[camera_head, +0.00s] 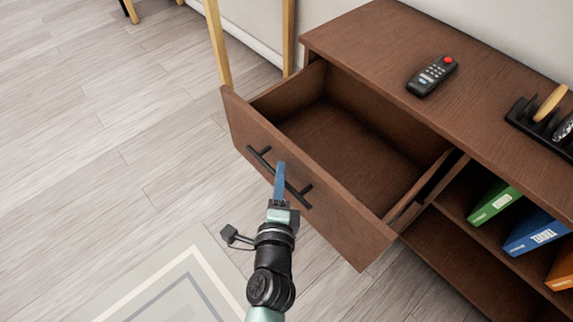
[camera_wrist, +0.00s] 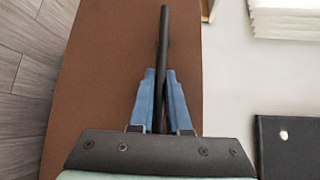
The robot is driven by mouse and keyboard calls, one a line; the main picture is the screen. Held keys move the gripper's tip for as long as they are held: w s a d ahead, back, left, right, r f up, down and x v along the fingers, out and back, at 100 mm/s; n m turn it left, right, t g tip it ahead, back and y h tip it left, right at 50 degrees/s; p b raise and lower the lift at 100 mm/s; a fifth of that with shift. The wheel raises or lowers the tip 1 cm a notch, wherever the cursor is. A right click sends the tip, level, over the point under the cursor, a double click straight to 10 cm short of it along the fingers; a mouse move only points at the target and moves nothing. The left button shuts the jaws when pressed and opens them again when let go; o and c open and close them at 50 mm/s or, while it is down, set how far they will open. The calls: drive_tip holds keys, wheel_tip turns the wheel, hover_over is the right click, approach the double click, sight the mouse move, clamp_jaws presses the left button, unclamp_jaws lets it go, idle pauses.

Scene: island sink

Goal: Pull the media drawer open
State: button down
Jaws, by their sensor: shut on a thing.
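The media drawer (camera_head: 243,127) is a brown wooden drawer pulled well out of the cabinet, and its inside looks empty. Its front also fills much of the wrist view (camera_wrist: 105,60). A black bar handle (camera_head: 259,157) runs across the drawer front and shows in the wrist view (camera_wrist: 164,40) as a dark bar. My gripper (camera_head: 279,180) has blue fingers, seen in the wrist view too (camera_wrist: 160,85), shut around the middle of the handle.
The brown cabinet (camera_head: 365,40) bears a black remote (camera_head: 432,76) and a black holder (camera_head: 540,130) on top. Green, blue and orange binders stand on its open shelf at right. Wooden legs (camera_head: 217,40) stand behind the drawer. The floor at left is clear, with a rug (camera_head: 180,285) in front.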

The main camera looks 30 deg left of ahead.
drive_tip(key=shift+s, duration=0.25)
drive_tip(key=c, duration=0.9)
unclamp_jaws()
drive_tip(key=b+v, duration=0.1)
drive_tip(key=v, duration=1.1)
drive_tip(key=shift+s, duration=0.4)
